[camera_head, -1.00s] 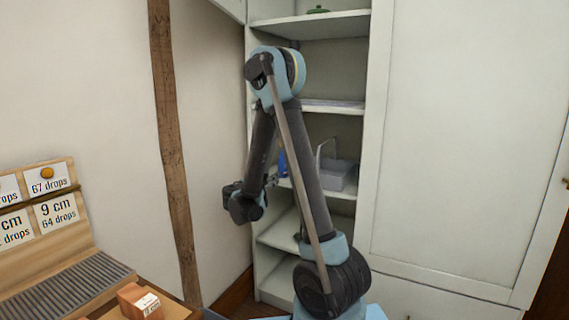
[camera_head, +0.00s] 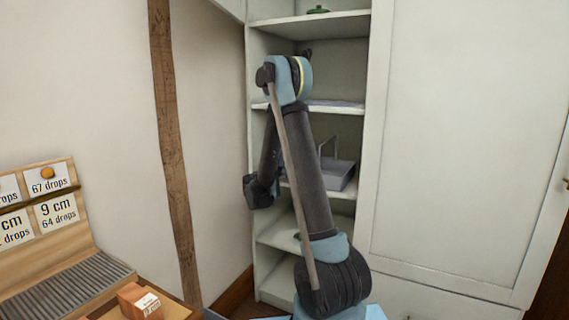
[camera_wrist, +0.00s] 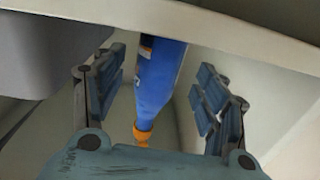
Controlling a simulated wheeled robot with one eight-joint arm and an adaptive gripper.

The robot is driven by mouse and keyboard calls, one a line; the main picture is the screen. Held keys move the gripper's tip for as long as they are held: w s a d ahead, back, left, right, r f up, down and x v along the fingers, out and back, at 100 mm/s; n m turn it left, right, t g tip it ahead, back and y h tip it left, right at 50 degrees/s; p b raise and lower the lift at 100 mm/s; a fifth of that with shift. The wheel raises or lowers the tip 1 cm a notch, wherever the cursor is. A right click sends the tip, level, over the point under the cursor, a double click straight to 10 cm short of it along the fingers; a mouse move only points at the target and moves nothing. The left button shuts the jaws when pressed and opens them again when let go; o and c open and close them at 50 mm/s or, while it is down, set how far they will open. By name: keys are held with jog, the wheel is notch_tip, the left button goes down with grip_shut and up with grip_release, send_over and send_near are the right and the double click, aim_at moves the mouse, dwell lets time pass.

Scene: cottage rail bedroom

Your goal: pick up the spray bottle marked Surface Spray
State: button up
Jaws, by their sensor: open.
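A blue bottle (camera_wrist: 158,80) with an orange nozzle (camera_wrist: 142,135) stands between the fingers of my gripper (camera_wrist: 161,75) in the wrist view, apart from both. The nozzle points down in this picture, which seems to be turned over. A sliver of a label (camera_wrist: 146,44) shows at the bottle's edge, but I cannot read it. My gripper is open, with one finger on each side of the bottle. In the head view my arm hides the bottle and the fingers.
A grey carrier (camera_head: 341,176) with a handle sits on the same shelf, to the right; it also shows in the wrist view (camera_wrist: 45,50). Another shelf (camera_head: 335,106) is above. A wall post (camera_head: 171,150) and a cabinet door (camera_head: 465,140) flank the shelves.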

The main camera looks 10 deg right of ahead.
jog(key=x, duration=0.4)
jog(key=shift+d+f, duration=0.1)
jog(key=shift+d, duration=0.15)
grip_shut()
